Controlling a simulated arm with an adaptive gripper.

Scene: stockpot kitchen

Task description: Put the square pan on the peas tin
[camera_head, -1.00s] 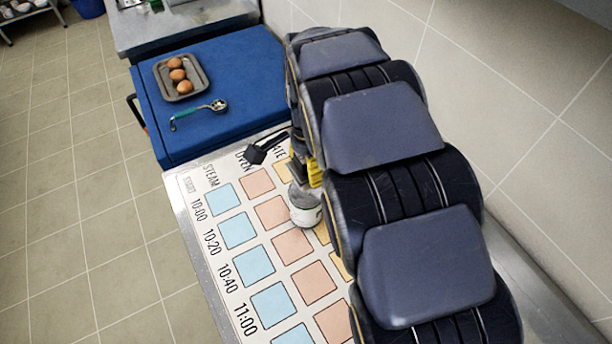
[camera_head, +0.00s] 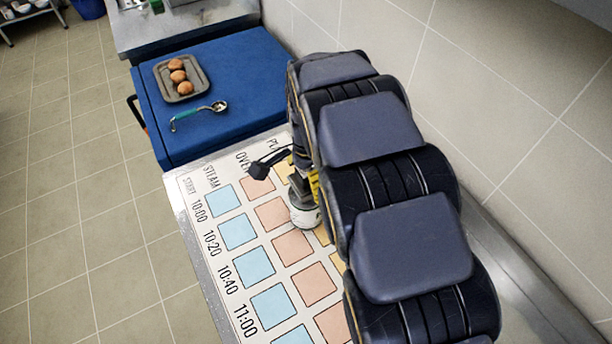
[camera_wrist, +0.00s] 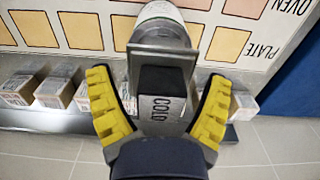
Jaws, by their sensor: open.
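A tin (camera_head: 305,217) with a pale label stands on the printed chart, its upper part close to my gripper. I cannot read its label. It also shows at the top of the wrist view (camera_wrist: 165,13). My gripper (camera_wrist: 160,90) is open, its yellow fingers spread. Between them lies a grey piece with a broad flat edge (camera_wrist: 150,54), a dark block and the letters COLD. It overlaps the near side of the tin in that view, and I cannot tell if it is the square pan. My arm hides much of the chart's right side.
On the blue surface (camera_head: 225,75) are a grey tray (camera_head: 201,93) with three eggs and a ladle-like spoon (camera_head: 200,114). Small labelled blocks (camera_wrist: 52,92) line the wall side; another block (camera_wrist: 241,106) is at right. The chart's left part (camera_head: 239,231) is clear.

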